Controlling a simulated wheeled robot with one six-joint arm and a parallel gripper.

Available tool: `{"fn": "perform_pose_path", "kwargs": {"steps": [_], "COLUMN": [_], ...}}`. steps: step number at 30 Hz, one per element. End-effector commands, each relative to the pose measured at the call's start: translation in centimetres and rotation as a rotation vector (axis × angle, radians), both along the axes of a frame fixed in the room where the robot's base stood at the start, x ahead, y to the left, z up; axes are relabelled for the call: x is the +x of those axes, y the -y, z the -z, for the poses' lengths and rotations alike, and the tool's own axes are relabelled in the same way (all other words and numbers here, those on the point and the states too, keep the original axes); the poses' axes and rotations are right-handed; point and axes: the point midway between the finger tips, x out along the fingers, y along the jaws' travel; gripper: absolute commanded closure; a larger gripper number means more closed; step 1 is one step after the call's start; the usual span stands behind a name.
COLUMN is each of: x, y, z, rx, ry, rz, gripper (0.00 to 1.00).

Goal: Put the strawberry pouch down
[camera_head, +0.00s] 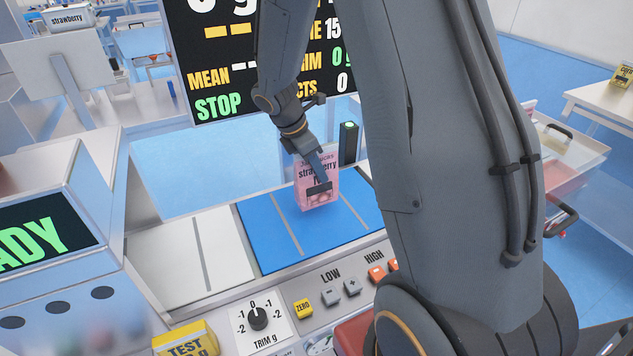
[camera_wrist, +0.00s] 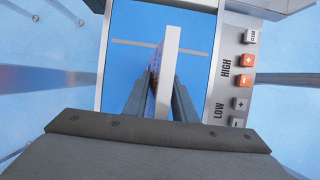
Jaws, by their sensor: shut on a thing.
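The strawberry pouch (camera_head: 317,190) is pink with dark lettering and stands upright over the blue plate (camera_head: 262,237) of the weighing machine. My gripper (camera_head: 319,184) is shut on it, with a finger across the pouch's front. In the wrist view the pouch (camera_wrist: 168,52) shows edge-on as a pale strip between the two fingers of my gripper (camera_wrist: 162,85). The blue plate (camera_wrist: 133,70) lies below it there. I cannot tell whether the pouch's bottom edge touches the plate.
A pale grey plate (camera_head: 160,262) adjoins the blue one at left. A button panel (camera_head: 340,290) with a trim knob (camera_head: 257,317) runs along the front. A display (camera_head: 215,60) reading STOP stands behind. A short dark post with a green light (camera_head: 348,143) stands behind the pouch.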

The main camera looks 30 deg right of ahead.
Motion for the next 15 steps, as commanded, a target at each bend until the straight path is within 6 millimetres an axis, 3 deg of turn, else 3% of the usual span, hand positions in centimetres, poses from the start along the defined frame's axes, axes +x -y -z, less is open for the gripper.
{"fn": "perform_pose_path", "kwargs": {"steps": [9, 15], "x": [-0.1, 0.0], "y": [-0.1, -0.2], "z": [3.7, 4.2], "rx": [0.000, 0.001], "ry": [-0.002, 0.001], "rz": [-0.003, -0.002], "gripper": [1.00, 1.00]}}
